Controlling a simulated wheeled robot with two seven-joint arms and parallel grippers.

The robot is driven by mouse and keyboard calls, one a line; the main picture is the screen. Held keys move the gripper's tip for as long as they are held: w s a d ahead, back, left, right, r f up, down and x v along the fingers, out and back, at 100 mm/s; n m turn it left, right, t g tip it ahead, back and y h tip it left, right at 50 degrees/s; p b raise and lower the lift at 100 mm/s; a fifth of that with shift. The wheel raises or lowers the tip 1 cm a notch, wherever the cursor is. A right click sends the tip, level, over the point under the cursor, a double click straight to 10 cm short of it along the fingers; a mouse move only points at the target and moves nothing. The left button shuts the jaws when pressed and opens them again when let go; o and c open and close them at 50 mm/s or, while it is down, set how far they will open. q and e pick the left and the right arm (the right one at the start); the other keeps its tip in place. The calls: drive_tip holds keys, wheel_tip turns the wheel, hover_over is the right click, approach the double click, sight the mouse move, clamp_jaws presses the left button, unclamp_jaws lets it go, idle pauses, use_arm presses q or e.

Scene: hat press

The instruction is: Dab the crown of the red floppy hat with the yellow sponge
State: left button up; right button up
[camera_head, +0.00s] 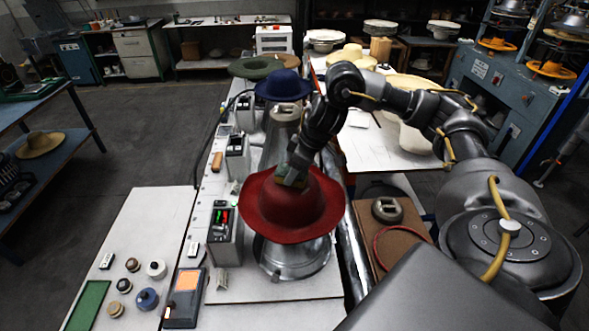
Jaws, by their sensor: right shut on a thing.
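The red floppy hat (272,218) sits brim out on a metal form at the front of the white bench. My right gripper (293,172) reaches down from above, over the hat's crown. It is shut on a small dull yellowish block, the sponge (291,182), which is mostly hidden by the fingers. The sponge is at the top of the crown and looks to be touching it, but the exact contact is hard to tell. My left gripper is not in view.
A blue hat (283,85) stands on a form behind the red one. Control boxes (222,222) line the bench's left side. A touch panel (184,298) and several small knobs lie at front left. A brown board (377,235) with a metal part lies at right.

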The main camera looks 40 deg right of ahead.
idle(0.4)
wheel_tip(320, 180, up, 3)
drive_tip(key=p, duration=0.2)
drive_tip(key=shift+f+p, duration=0.15)
drive_tip(key=shift+p, duration=0.25)
drive_tip(key=shift+r+b, duration=0.2)
drive_tip(key=shift+b, duration=0.1)
drive_tip(key=shift+r, duration=1.95)
drive_tip(key=shift+f, duration=0.1)
drive_tip(key=shift+f+b, duration=0.7)
drive_tip(key=shift+f, duration=0.55)
drive_tip(key=shift+f, duration=0.1)
drive_tip(key=shift+f+b, duration=0.8)
drive_tip(key=shift+f, duration=0.75)
drive_tip(key=shift+f, duration=0.55)
